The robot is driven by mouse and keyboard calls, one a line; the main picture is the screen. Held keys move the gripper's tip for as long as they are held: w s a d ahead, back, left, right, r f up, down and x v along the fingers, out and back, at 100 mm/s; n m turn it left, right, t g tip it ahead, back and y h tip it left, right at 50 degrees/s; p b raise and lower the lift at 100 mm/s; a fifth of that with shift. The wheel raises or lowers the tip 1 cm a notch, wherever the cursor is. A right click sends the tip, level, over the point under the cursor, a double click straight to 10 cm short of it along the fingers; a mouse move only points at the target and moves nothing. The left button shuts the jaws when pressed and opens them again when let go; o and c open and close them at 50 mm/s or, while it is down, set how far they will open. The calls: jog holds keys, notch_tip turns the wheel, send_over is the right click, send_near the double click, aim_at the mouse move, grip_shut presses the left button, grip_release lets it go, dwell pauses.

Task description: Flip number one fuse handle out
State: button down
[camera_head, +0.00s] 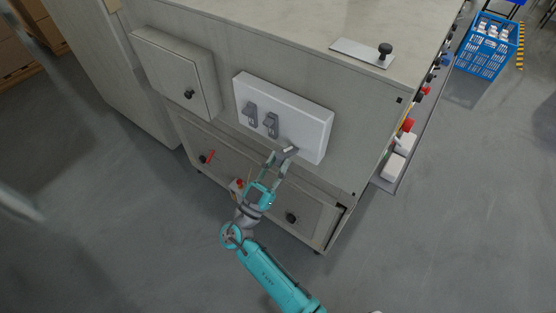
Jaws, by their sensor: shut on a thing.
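A white fuse box (307,113) is mounted on the side of the grey cabinet. Two grey fuse handles show on it, one at the left (250,112) and one in the middle (271,125). My gripper (285,154) is at the lower right part of the box, shut on a third grey fuse handle (291,149). The fingers partly hide that handle, so how far it is tilted out is hard to tell. No number is readable on any handle.
A small box with a black knob (190,94) juts out left of the fuse box. Below are drawers with a red handle (209,157) and a black knob (291,218). A plate with a black knob (385,50) lies on top. A blue crate (487,45) stands far right.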

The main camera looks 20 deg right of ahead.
jog(key=shift+d+f, duration=0.15)
jog(key=shift+f, duration=0.2)
jog(key=c, duration=1)
grip_release()
jog(key=shift+w, duration=0.1)
jog(key=shift+r, duration=0.1)
jog(key=v, duration=1.2)
